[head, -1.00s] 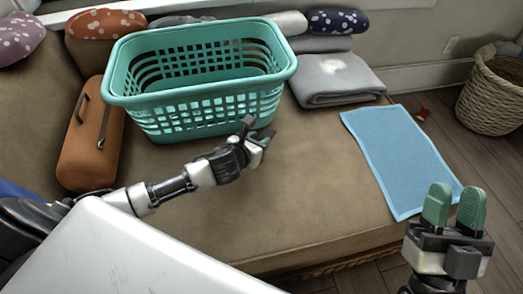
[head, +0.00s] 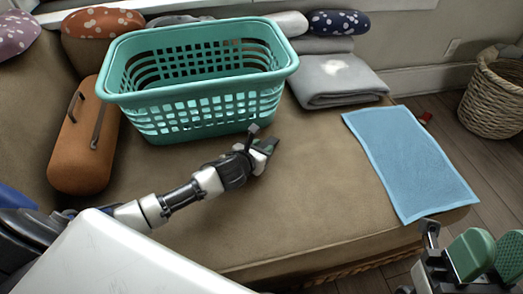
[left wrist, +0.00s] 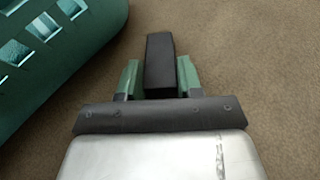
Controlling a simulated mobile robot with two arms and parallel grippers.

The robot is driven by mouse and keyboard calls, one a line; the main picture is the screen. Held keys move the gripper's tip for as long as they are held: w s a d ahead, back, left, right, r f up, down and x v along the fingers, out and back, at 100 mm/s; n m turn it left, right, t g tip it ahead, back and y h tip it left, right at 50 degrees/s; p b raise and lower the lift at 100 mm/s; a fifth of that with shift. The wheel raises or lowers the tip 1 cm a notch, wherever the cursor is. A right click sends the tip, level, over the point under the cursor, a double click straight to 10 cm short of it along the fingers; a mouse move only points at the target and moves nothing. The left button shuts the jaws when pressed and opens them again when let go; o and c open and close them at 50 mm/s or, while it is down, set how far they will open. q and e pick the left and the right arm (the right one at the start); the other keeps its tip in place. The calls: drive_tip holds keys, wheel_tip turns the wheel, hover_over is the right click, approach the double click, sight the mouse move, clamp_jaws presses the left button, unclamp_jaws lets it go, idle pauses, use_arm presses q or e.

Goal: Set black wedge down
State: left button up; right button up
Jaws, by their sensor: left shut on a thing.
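The black wedge (left wrist: 160,62) is a dark narrow block held between the green fingers of my left gripper (left wrist: 159,78) in the left wrist view. In the head view my left gripper (head: 266,147) is over the brown sofa seat (head: 300,205), in front of and to the right of the teal basket. The wedge is mostly hidden there, and I cannot tell whether it touches the seat. My right gripper (head: 490,248) is at the lower right, its two green fingers apart with nothing between them.
The teal basket (head: 200,91) stands on the sofa, close to my left gripper. A brown case (head: 85,145) lies left of it. A folded grey blanket (head: 335,80) and a blue towel (head: 410,165) lie to the right. The seat between basket and towel is clear. A wicker basket (head: 492,98) stands on the floor.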

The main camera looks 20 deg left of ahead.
use_arm(q)
drive_tip(key=o, duration=0.9)
